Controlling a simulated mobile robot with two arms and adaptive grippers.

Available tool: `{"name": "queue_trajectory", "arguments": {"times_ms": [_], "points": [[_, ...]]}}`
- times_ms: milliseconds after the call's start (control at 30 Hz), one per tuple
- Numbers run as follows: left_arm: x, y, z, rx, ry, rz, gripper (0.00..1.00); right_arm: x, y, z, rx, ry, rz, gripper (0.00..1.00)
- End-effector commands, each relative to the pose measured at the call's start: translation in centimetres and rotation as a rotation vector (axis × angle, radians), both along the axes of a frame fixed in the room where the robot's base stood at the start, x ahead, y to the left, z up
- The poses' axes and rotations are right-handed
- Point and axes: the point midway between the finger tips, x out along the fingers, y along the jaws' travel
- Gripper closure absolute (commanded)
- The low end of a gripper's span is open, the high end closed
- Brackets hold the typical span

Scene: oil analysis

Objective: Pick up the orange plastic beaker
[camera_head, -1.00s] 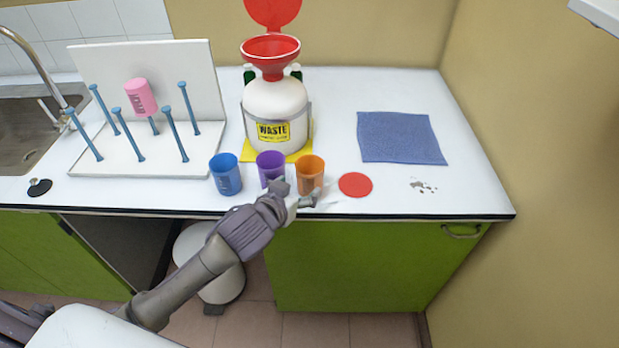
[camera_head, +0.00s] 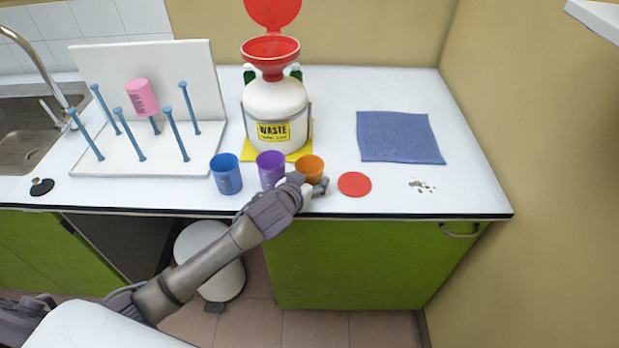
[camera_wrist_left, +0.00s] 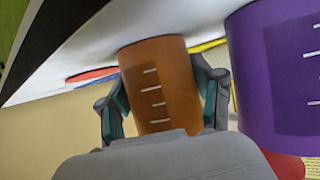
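The orange beaker (camera_head: 310,165) stands on the white counter, right of the purple beaker (camera_head: 270,163) and the blue beaker (camera_head: 226,173). My left gripper (camera_head: 314,186) is in front of it and hides its lower part in the head view. In the left wrist view the orange beaker (camera_wrist_left: 160,82) lies between the two fingers of my left gripper (camera_wrist_left: 163,108), one on each side. The fingers look open around it; firm contact does not show. The purple beaker (camera_wrist_left: 285,75) is close beside one finger. My right gripper is not in view.
A white waste container (camera_head: 275,105) with a red funnel stands behind the beakers. A red disc (camera_head: 355,184) lies to the right, with a blue cloth (camera_head: 400,137) behind it. A white peg rack (camera_head: 140,163) holds a pink beaker (camera_head: 142,97). The right counter is mostly clear.

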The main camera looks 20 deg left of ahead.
Motion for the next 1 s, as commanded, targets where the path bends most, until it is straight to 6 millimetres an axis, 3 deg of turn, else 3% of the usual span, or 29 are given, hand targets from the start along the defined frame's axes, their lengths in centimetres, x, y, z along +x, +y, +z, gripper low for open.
{"name": "queue_trajectory", "arguments": {"times_ms": [33, 200, 667, 1000], "points": [[0.0, 0.0, 0.0, 0.0, 0.0, 0.0, 0.48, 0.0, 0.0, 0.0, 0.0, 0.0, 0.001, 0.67], [0.0, 0.0, 0.0, 0.0, 0.0, 0.0, 0.73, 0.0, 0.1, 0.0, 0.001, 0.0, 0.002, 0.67], [0.0, 0.0, 0.6, 0.0, -0.002, 0.0, 0.73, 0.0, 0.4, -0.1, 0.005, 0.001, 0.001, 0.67], [0.1, 0.0, 3.4, -0.001, -0.004, 0.0, 0.73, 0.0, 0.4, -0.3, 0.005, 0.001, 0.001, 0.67]]}}
